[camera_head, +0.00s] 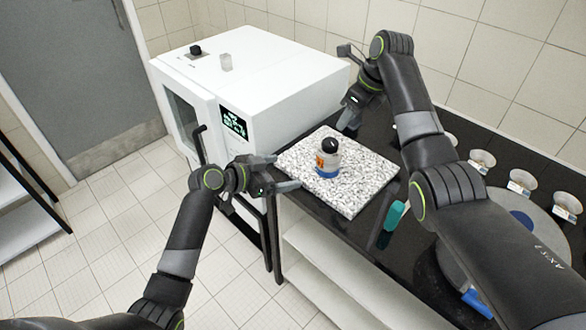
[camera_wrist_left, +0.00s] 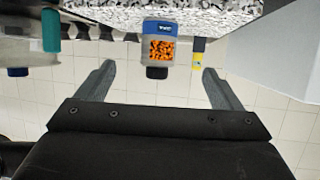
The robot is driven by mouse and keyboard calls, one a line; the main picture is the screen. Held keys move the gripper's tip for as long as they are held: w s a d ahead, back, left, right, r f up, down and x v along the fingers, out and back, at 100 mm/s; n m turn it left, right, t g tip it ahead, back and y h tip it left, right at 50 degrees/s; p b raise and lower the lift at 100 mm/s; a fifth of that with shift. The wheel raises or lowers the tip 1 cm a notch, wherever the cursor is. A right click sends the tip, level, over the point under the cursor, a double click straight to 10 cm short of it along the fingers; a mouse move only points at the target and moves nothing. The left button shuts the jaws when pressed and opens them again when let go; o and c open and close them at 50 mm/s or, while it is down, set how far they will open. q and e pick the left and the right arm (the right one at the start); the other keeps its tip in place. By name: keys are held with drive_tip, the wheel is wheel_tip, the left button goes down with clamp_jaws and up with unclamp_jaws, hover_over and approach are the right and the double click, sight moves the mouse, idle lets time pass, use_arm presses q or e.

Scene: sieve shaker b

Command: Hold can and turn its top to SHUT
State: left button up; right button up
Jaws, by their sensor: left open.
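The can (camera_head: 326,167) stands upright on a speckled granite slab (camera_head: 350,193). It has a blue lower band, an orange label and a black top (camera_head: 330,146). The can also shows upside down in the left wrist view (camera_wrist_left: 160,28), between and beyond the fingers. My left gripper (camera_head: 286,172) is open and empty, left of the can, its fingers pointing toward it without touching. It also shows in the left wrist view (camera_wrist_left: 157,80). My right gripper (camera_head: 350,118) is behind and right of the can, apart from it; its jaws are too small to judge. No SHUT mark is readable.
A white oven (camera_head: 285,85) with a lit display stands behind left of the slab. Several small bowls (camera_head: 481,159) line the back right. A black handle stands out from the oven's front.

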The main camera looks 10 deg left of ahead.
sight(326, 165)
use_arm(q)
drive_tip(key=x, duration=1.7)
drive_tip(key=shift+f, duration=0.1)
drive_tip(key=shift+c, duration=0.5)
